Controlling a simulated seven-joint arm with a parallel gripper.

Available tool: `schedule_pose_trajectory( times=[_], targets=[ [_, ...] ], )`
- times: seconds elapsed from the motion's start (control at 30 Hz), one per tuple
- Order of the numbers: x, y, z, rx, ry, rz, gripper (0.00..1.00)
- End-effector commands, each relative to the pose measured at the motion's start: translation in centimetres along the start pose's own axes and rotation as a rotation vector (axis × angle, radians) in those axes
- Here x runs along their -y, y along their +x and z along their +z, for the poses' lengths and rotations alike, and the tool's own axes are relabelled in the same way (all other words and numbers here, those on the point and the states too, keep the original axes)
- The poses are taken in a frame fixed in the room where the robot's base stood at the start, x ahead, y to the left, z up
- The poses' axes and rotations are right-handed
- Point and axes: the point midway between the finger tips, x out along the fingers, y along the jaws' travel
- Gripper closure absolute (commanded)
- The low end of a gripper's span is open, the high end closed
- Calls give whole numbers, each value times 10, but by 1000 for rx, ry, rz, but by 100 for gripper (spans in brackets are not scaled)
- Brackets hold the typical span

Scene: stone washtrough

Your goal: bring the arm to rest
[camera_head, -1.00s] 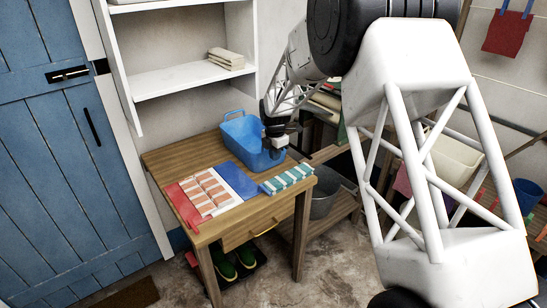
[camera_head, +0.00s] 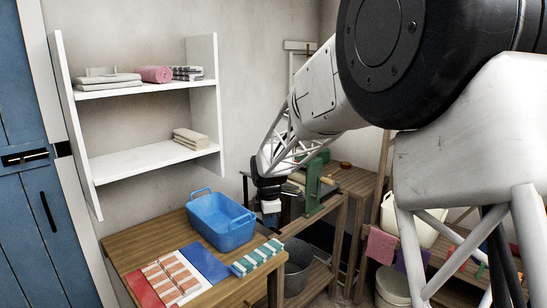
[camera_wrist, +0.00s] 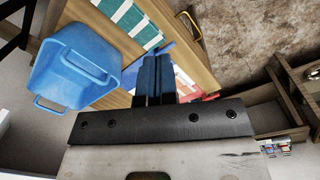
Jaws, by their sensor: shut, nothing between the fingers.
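My gripper (camera_head: 271,220) hangs at the end of my arm, just right of the blue tub in the head view, apart from it. In the wrist view the two dark fingers of my gripper (camera_wrist: 155,60) lie close together, shut with nothing between them. The blue tub (camera_head: 222,222) stands upright on the wooden table (camera_head: 150,238); it also shows at the left of the wrist view (camera_wrist: 75,70). My forearm reaches across the right half of the head view and hides part of the room.
A white shelf (camera_head: 150,82) holds folded cloths. A green wringer (camera_head: 316,185) stands behind my gripper, with a grey bucket (camera_head: 297,262) below.

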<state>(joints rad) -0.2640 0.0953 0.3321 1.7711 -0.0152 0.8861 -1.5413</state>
Motion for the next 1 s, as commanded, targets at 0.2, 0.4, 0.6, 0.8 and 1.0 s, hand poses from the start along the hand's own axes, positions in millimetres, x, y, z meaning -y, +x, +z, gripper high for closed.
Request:
schedule_pose_trajectory(
  times=[0.2,0.4,0.6,0.8,1.0],
  targets=[
    [51,-41,25,-1,216,24,100],
    [99,-70,44,-4,413,42,100],
    [150,-95,60,-10,612,61,100],
    [202,-114,73,-19,809,79,100],
    [255,-127,82,-30,1006,98,100]
  ],
)
